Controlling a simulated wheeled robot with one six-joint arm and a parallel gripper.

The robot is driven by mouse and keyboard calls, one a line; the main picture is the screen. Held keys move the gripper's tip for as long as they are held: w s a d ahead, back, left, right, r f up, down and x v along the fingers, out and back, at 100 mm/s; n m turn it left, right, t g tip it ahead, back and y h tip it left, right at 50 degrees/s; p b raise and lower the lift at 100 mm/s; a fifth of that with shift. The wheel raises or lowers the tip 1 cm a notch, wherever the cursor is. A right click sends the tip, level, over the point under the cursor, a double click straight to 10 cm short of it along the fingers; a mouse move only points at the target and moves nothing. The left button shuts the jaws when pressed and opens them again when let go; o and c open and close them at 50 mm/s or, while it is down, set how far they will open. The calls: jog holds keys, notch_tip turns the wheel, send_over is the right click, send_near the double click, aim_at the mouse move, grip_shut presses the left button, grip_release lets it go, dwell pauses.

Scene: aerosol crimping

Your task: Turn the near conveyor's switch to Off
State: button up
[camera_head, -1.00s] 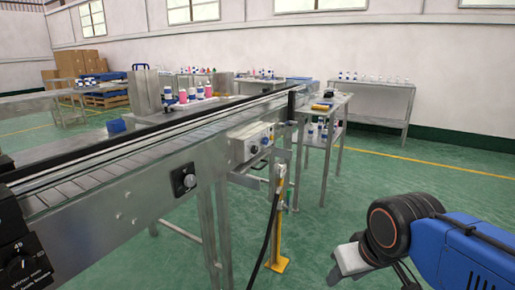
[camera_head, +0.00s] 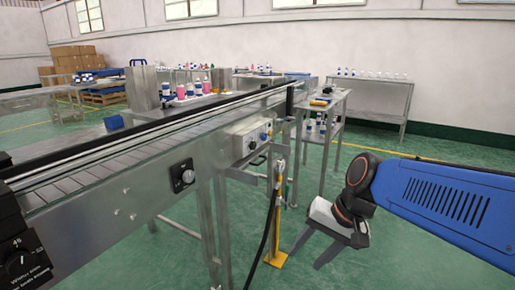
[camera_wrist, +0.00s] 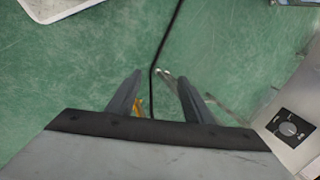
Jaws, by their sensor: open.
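The near conveyor (camera_head: 140,200) runs from the lower left to the back. Its switch (camera_head: 182,176) is a round black knob with a silvery face on a black square plate on the side wall. In the wrist view the switch (camera_wrist: 290,129) is at the right edge, with small labels too blurred to read, so I cannot tell its setting. My gripper (camera_head: 305,253) hangs over open floor to the right of the conveyor, apart from the switch. In the wrist view its two fingers (camera_wrist: 160,82) are spread with nothing between them.
A grey control box (camera_head: 248,140) with knobs sticks out farther along the conveyor. A yellow-footed post (camera_head: 279,250) and a black cable (camera_head: 268,235) stand between my gripper and the conveyor. A black dial unit (camera_head: 20,258) is at lower left. Floor at right is clear.

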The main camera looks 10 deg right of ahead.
jog(key=w+a+r+m+y, duration=0.1)
jog(key=w+a+m+y, duration=0.15)
jog(key=w, duration=0.25)
jog(key=w+a+r+m+y, duration=0.1)
jog(key=w+r+m+y, duration=0.1)
jog(key=w+m, duration=0.15)
jog(key=m+t+y, duration=0.5)
jog(key=m+t, duration=0.4)
jog(key=m, duration=0.6)
send_near(255, 146)
jog(key=x, duration=0.8)
jog(key=shift+a+r, duration=0.1)
jog(key=shift+a, duration=0.25)
jog(key=c, duration=1.1)
